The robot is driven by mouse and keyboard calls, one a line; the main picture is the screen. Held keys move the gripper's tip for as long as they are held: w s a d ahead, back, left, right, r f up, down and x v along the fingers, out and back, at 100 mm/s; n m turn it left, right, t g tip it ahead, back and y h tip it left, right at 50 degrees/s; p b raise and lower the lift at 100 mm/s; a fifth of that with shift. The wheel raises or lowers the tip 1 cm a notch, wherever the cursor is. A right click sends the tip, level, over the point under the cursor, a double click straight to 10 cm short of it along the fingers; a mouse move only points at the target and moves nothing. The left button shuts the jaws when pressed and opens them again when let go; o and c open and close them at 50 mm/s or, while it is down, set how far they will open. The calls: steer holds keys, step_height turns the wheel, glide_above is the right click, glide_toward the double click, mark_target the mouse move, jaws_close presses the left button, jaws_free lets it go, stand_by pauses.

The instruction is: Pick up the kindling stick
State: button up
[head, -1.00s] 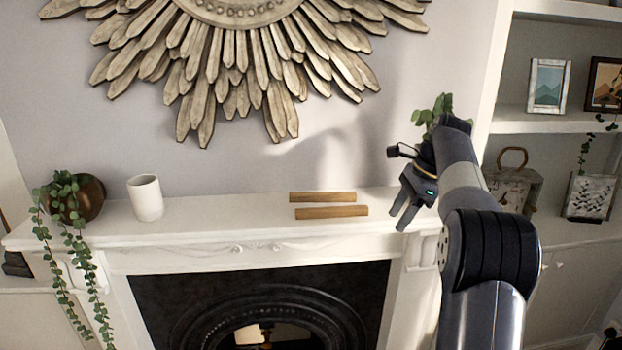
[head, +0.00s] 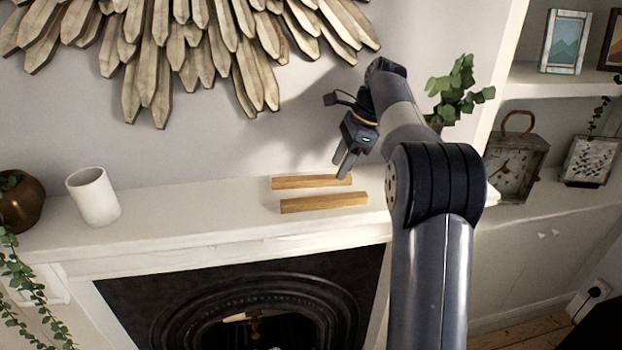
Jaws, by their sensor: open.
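Two light-brown kindling sticks lie side by side on the white mantel shelf in the head view. The back stick (head: 300,183) is nearer the wall, and the front stick (head: 323,203) is nearer the shelf's edge. My gripper (head: 345,172) points down at the right end of the back stick, with its fingers in front of part of that end. It is open and holds nothing. I cannot tell whether the fingertips touch the stick.
A white cup (head: 93,197) and a brass pot (head: 20,203) with a trailing plant stand at the left on the mantel (head: 190,215). A leafy plant (head: 460,92) is behind my arm. A sunburst ornament (head: 190,45) hangs above. The shelf between cup and sticks is clear.

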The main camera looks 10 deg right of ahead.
mark_target(312, 178)
steer(key=shift+w+a, duration=0.1)
steer(key=shift+a, duration=0.95)
steer(key=a+p, duration=0.1)
steer(key=a, duration=0.1)
steer(key=shift+w+a+r, duration=0.1)
steer(key=shift+a, duration=0.2)
steer(key=shift+a+f, duration=0.7)
steer(key=shift+f, duration=0.2)
steer(key=shift+w+a+f, duration=0.1)
steer(key=shift+a+f, duration=0.05)
steer(key=shift+f, duration=0.45)
steer(key=shift+c, duration=0.2)
jaws_close()
steer(key=shift+r, duration=0.1)
